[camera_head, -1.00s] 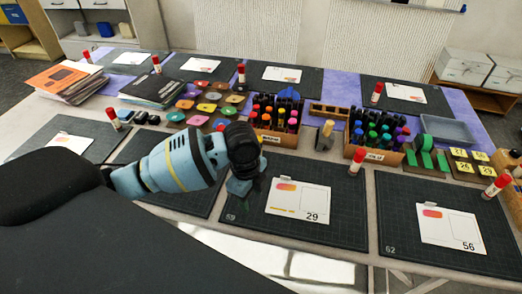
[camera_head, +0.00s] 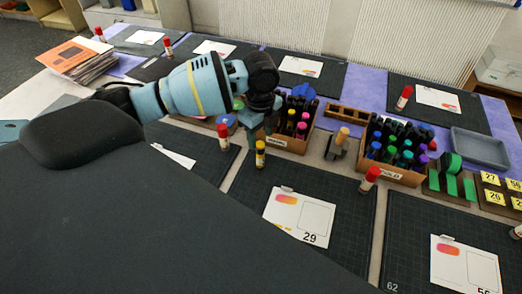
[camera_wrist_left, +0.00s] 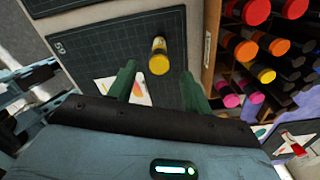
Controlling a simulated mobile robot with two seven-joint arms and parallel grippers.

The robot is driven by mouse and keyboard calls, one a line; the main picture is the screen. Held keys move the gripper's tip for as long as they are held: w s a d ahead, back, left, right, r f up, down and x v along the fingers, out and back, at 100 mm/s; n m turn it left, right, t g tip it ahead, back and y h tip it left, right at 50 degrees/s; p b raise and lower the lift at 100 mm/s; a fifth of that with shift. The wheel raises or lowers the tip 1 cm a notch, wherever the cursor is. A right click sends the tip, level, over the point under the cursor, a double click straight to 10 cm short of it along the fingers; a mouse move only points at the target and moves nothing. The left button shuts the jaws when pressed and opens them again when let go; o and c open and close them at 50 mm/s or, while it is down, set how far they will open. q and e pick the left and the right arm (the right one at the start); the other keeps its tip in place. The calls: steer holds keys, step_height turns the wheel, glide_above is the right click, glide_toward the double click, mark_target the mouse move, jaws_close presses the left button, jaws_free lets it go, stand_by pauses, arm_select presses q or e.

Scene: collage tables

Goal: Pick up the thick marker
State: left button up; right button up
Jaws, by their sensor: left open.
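In the left wrist view the marker (camera_wrist_left: 159,55) is seen nearly end-on, cap toward the camera. My left gripper (camera_head: 257,125) is open and empty, just above and beside the marker in the head view. In the left wrist view its two green fingers (camera_wrist_left: 158,74) are spread, with the marker appearing in the gap between them, near and beyond the tips. No contact shows. My right gripper is not in view.
A wooden crate of warm-coloured markers (camera_head: 283,144) stands close behind the gripper. Another crate of markers (camera_head: 392,176) is to its right. A wooden block with a peg (camera_head: 336,146) sits between them.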

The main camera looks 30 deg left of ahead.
mark_target(260, 144)
arm_select(q)
steer(key=shift+f, duration=2.7)
steer(key=shift+s, duration=0.1)
steer(key=c, duration=0.8)
